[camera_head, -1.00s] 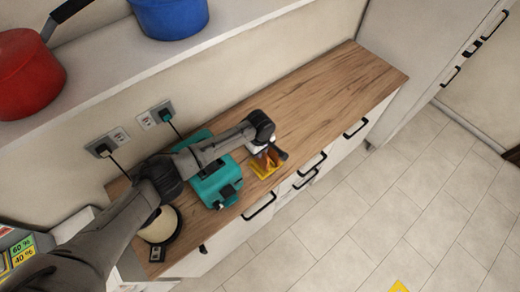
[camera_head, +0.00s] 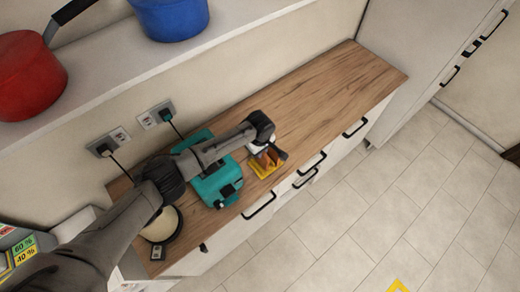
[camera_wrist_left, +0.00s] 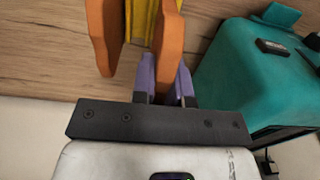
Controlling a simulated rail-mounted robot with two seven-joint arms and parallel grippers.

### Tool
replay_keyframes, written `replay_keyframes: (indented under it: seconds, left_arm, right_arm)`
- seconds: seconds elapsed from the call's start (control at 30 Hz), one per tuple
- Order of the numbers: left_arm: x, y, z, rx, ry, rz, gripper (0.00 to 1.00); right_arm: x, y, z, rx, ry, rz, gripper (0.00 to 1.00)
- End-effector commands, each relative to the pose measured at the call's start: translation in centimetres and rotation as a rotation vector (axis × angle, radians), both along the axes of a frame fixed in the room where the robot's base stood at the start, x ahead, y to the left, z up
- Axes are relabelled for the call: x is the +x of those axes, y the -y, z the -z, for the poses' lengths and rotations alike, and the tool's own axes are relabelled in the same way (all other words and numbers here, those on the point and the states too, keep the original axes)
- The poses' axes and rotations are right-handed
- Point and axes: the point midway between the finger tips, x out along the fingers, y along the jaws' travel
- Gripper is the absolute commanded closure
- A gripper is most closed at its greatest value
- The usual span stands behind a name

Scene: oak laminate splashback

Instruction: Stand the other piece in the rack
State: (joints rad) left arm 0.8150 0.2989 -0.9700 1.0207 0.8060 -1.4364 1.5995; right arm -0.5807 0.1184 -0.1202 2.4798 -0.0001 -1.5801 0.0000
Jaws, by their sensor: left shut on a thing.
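In the left wrist view the rack (camera_wrist_left: 143,22) lies between two orange-brown bread-like pieces. One piece (camera_wrist_left: 101,38) is on the left, clear of my fingers. The other piece (camera_wrist_left: 168,45) is between the purple fingertips of my left gripper (camera_wrist_left: 166,80), which is shut on it. In the head view my left gripper (camera_head: 267,149) is right over the rack, partly hiding the pieces. I cannot tell whether the held piece is seated in a slot. My right gripper is not in view.
The toaster's teal body (camera_wrist_left: 243,70) is close to the right of my fingers in the left wrist view. A round cream-topped item (camera_head: 160,224) is at the counter's left end. The wooden counter (camera_head: 335,95) is clear to the right. Pots stand on the shelf above.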

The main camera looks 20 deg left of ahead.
Motion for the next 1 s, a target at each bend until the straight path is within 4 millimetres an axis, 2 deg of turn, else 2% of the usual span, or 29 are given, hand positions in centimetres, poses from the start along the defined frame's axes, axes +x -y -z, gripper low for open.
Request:
replay_keyframes:
  seconds: [0.47, 1.0]
  left_arm:
    - [0.0, 0.0, 0.1, 0.001, 0.0, -0.001, 1.0]
    - [0.0, -0.1, 1.7, 0.001, 0.0, -0.002, 1.0]
  right_arm:
    - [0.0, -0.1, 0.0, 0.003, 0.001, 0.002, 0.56]
    - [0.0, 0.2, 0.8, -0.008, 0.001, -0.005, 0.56]
